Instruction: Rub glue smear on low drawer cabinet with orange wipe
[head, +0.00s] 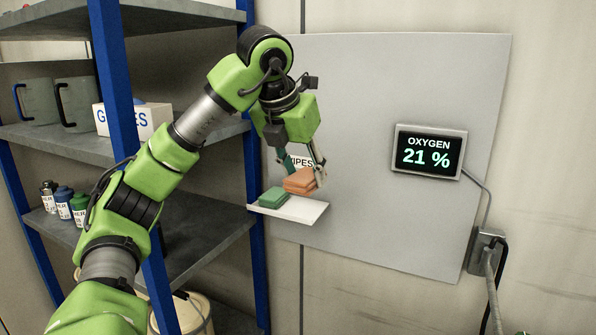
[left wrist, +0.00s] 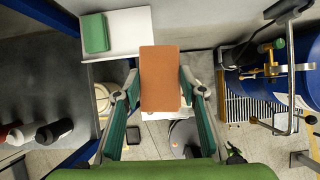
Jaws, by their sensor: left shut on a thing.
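My left gripper (head: 302,172) is shut on the orange wipe (head: 300,182), a flat folded pad. In the head view the wipe appears at the right part of a small white wall shelf (head: 290,210). In the left wrist view the orange wipe (left wrist: 160,78) lies between the two fingertips of my left gripper (left wrist: 160,85), with its far end reaching out past them. I cannot tell whether the wipe still touches the shelf. The low drawer cabinet and the glue smear are not recognizable in either view. My right gripper is not in view.
A green wipe (head: 273,197) lies on the left of the white shelf. A blue-post rack (head: 120,90) with jugs, bottles and a gloves box stands left. An oxygen display (head: 430,152) hangs right. The left wrist view shows a blue drum (left wrist: 295,80) with pump parts at right.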

